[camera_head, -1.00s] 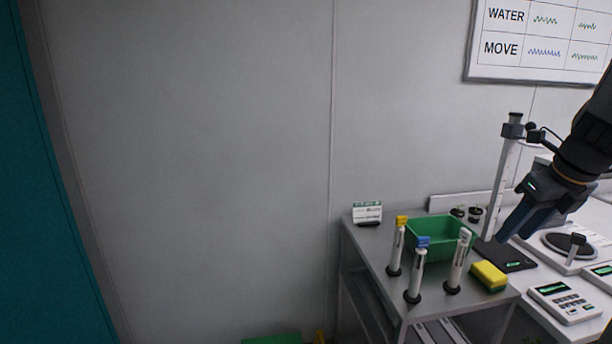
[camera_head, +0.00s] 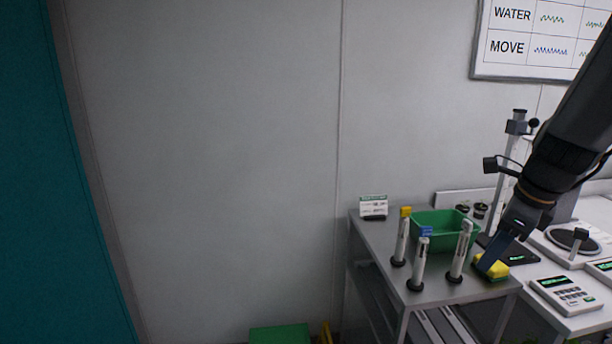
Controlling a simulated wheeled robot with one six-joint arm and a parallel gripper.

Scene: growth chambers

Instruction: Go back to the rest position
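My gripper (camera_head: 485,266) hangs at the end of my dark arm at the right. It points down, and its fingers overlap the yellow and green sponge (camera_head: 496,268) at the right end of the grey cart in this view. I cannot tell whether it touches the sponge. The fingers show edge-on, so whether they are open or shut cannot be seen.
The grey cart (camera_head: 373,239) carries several upright white tubes, a green bin (camera_head: 432,219) and a small label card (camera_head: 373,206). A stand (camera_head: 508,165), a scale (camera_head: 571,241) and a keypad device (camera_head: 565,295) are at the right. The wall at the left is clear.

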